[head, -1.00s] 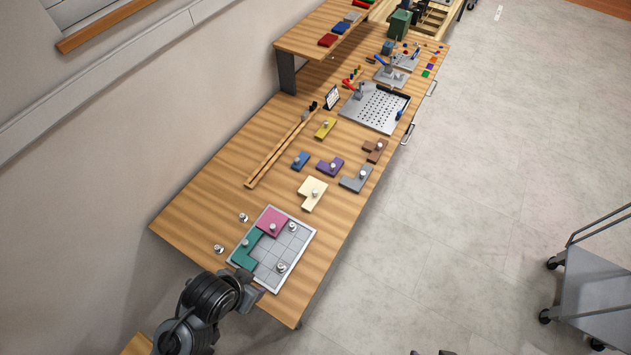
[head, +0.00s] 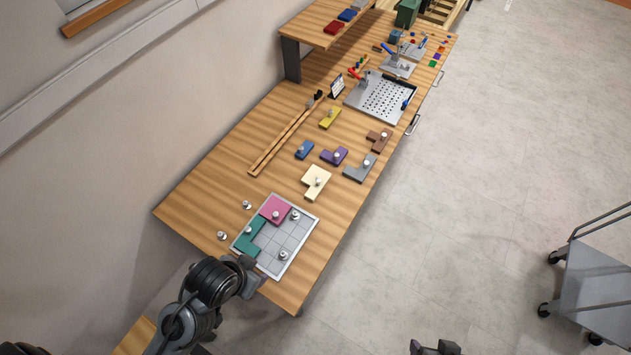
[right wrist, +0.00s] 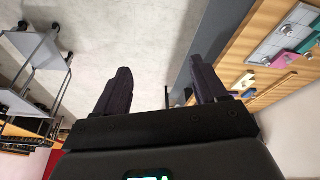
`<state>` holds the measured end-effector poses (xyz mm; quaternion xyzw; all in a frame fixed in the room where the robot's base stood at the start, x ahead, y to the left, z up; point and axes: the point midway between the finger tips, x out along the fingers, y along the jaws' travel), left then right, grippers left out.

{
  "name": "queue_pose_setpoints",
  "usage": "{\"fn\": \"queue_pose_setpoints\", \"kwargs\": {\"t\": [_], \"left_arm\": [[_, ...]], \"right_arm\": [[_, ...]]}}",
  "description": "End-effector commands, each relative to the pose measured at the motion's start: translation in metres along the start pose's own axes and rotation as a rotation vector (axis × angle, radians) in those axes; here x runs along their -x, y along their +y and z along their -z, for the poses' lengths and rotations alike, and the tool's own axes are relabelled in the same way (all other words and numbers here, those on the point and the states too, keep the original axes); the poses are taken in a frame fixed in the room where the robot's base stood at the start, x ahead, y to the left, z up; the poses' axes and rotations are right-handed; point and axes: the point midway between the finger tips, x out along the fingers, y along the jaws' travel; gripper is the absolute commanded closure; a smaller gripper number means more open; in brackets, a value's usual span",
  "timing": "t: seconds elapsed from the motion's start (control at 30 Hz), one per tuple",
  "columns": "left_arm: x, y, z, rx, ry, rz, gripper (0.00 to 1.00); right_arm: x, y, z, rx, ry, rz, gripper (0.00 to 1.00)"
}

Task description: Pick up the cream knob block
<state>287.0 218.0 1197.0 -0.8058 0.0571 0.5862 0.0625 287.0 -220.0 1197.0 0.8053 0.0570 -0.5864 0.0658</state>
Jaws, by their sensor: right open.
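The cream knob block (head: 314,175) lies flat on the wooden table, just beyond the grid board, with a metal knob on top. It also appears small in the right wrist view (right wrist: 243,82). My right gripper (head: 436,347) shows at the bottom edge of the head view, beyond the table's right side and far from the block. In the right wrist view my right gripper (right wrist: 162,85) is open, with nothing between its fingers. My left gripper (head: 248,274) is by the board's near left corner, away from the cream block; its fingers are too small to read.
Blue (head: 304,150), purple (head: 333,156), grey (head: 358,172) and yellow (head: 330,117) blocks lie beyond the cream one. A grey cart (head: 595,285) stands at right.

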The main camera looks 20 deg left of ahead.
Motion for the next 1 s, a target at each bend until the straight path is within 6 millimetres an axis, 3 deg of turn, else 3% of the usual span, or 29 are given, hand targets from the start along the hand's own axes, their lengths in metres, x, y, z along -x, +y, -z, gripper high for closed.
{"fn": "queue_pose_setpoints", "kwargs": {"t": [0.1,0.23,0.57,0.77,0.87,1.0], "left_arm": [[0.0,0.0,0.0,0.0,0.0,0.0,0.51],[0.0,0.0,0.0,0.0,0.0,0.0,0.51],[0.0,0.0,0.0,0.0,0.0,0.0,0.51],[0.0,-0.001,-0.001,0.003,0.0,0.001,0.51],[0.001,-0.008,-0.006,0.03,-0.001,0.009,0.51],[0.005,-0.032,-0.019,0.106,-0.004,0.034,0.51]], "right_arm": [[0.0,0.0,0.0,0.0,0.0,0.0,0.28],[0.0,0.0,0.0,-0.001,0.001,0.001,0.46],[0.001,-0.002,0.004,-0.019,0.015,0.006,0.46],[-0.001,-0.007,0.021,0.01,0.103,0.01,0.46],[-0.013,-0.026,0.039,0.097,0.161,0.037,0.46],[-0.041,-0.087,0.066,0.309,0.231,0.136,0.46]]}}
